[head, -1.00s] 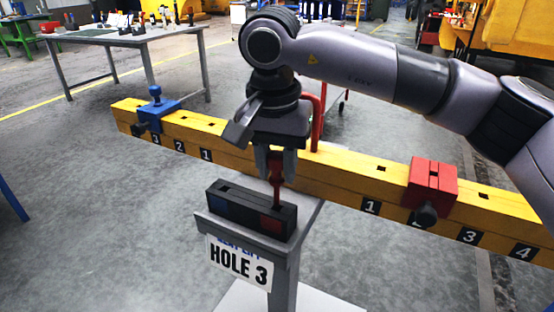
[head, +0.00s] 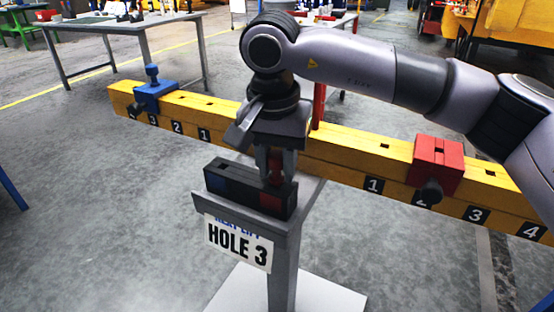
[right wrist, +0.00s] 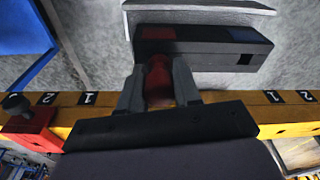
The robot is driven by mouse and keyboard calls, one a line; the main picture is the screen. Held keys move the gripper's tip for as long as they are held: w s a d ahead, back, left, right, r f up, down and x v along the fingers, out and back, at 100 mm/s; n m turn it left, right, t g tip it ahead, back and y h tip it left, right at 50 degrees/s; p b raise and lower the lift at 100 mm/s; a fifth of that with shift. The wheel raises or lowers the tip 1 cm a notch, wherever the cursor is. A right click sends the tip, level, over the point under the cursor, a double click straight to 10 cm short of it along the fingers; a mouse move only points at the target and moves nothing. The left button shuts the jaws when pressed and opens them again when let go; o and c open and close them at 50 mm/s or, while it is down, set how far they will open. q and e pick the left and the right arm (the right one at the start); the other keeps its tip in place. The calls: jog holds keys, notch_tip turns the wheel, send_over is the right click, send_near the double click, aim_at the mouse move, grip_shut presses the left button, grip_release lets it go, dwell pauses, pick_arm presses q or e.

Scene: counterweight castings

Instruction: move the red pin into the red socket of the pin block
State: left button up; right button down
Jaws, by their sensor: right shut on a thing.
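The black pin block (head: 245,196) stands on a grey stand with a blue patch at its left end and a red patch (head: 270,202) at its right end. My right gripper (head: 274,172) is shut on the red pin (head: 276,166) right over the block's red end. The pin is upright and its lower end looks to be in the red socket, though the fingers and block hide how deep. The right wrist view also shows the red pin (right wrist: 158,82) between the fingers, against the block (right wrist: 200,50). The blue end's square hole is empty there. My left gripper is not in view.
A long yellow beam (head: 335,150) with numbered holes runs behind the block. It carries a blue clamp (head: 154,94) at left and a red clamp (head: 436,165) at right. A "HOLE 3" sign (head: 238,243) hangs on the stand. A table (head: 120,25) stands far left.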

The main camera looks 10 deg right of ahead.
jog(key=shift+f, duration=0.2)
jog(key=c, duration=0.7)
grip_release()
jog(key=r, duration=0.7)
jog(key=shift+s+a+r+p, duration=0.1)
jog(key=shift+s+a+p, duration=0.15)
jog(key=shift+s+p, duration=0.15)
jog(key=shift+s, duration=0.1)
